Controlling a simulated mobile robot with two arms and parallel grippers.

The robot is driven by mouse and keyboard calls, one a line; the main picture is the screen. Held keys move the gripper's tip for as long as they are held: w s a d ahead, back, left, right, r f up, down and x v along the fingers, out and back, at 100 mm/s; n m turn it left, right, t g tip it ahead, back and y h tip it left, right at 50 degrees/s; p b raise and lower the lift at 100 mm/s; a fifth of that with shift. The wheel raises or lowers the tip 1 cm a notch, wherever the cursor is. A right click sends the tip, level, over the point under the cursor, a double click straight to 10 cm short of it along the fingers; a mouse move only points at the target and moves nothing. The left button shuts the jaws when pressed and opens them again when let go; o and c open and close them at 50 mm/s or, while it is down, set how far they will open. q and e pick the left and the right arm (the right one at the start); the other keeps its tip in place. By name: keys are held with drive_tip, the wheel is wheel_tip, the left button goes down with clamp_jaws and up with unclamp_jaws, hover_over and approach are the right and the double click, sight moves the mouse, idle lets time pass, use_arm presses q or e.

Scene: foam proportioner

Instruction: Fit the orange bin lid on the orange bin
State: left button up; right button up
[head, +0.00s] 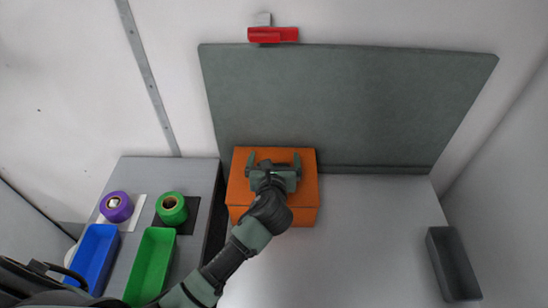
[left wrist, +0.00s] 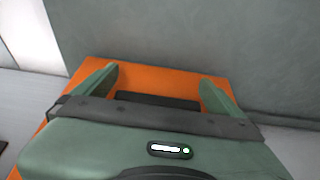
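An orange box shape stands on the grey worktop in the middle of the head view. Its flat top looks like the orange bin lid (head: 306,180), lying over the orange bin (head: 304,217); I cannot make out a clear seam between them. The lid also fills the middle of the left wrist view (left wrist: 160,80), with a dark bar between my fingers. My left gripper (head: 274,158) is over the top, its two fingers wide apart and nothing seen clamped between them. My left arm hides part of the bin's front. My right gripper is not in view.
A blue tray (head: 92,252), a green tray (head: 150,262), a purple roll (head: 116,207) and a green roll (head: 172,208) are at left. A dark grey tray (head: 452,262) is at right. A grey panel (head: 350,105) stands behind. The worktop right of the bin is clear.

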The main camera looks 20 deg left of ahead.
use_arm(q)
drive_tip(key=shift+r, duration=0.1)
drive_tip(key=shift+r, duration=0.25)
drive_tip(key=shift+s+r, duration=0.15)
drive_tip(key=shift+r, duration=0.15)
drive_tip(key=b+v, duration=0.1)
drive_tip(key=v, duration=1)
drive_tip(key=shift+s+d+r, duration=0.1)
drive_tip(key=shift+s+d, duration=0.05)
drive_tip(key=shift+s, duration=0.15)
